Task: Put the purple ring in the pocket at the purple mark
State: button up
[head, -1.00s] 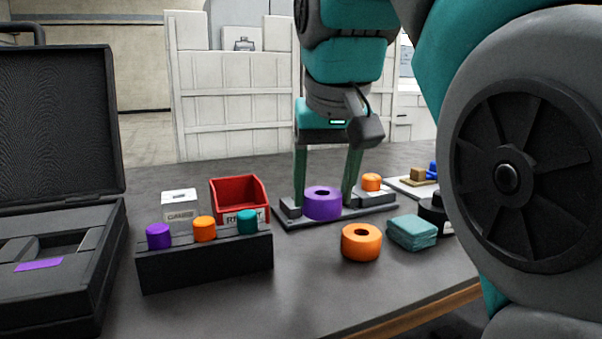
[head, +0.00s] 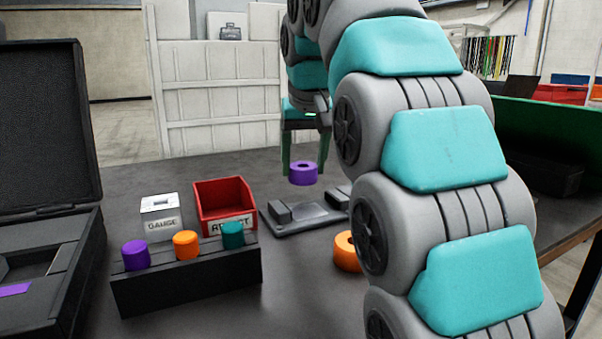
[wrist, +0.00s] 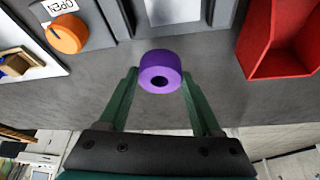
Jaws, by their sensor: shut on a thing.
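The purple ring (head: 303,173) is held between the green fingers of my gripper (head: 302,168), above the table behind the grey fixture plate. It also shows in the wrist view (wrist: 160,72) between the fingertips (wrist: 160,86), its hole visible. The purple mark (head: 14,289) lies in the open black case (head: 62,285) at the left of the head view. A recess shows beside the mark, partly cut off by the picture's edge. My gripper is far to the right of the case.
A black block (head: 187,283) with purple, orange and teal pegs stands between case and fixture plate (head: 303,222). Behind it are a white gauge box (head: 161,217) and a red bin (head: 224,205). An orange ring (head: 346,252) lies partly behind my arm.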

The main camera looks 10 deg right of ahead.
aim_at(304, 165)
jog(key=shift+w+f, duration=0.1)
jog(key=shift+w, duration=0.85)
jog(key=shift+f, duration=1.75)
jog(key=shift+f, duration=0.15)
jog(key=o, duration=1.5)
